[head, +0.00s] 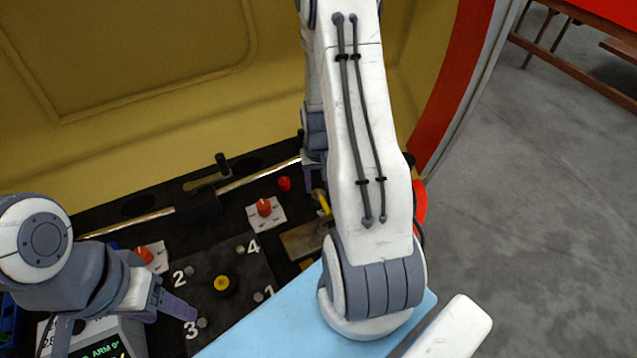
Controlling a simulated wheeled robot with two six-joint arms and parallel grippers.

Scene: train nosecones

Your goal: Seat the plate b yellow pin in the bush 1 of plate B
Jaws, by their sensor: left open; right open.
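A round yellow piece (222,284) sits in a dark ring mid-plate. A small yellow object (323,203), possibly the yellow pin, shows beside my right forearm, partly hidden. My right gripper (314,180) is open just behind it, mostly hidden by my arm. My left gripper (179,303) is open over the plate's left edge, near number 3.
Red knobs on white cards (277,215) (157,249) and a small red piece (284,184) stand behind the plate. A metal rod (255,177) crosses the back. A brown block (303,240) is right of the plate. A light blue surface (270,325) lies in front.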

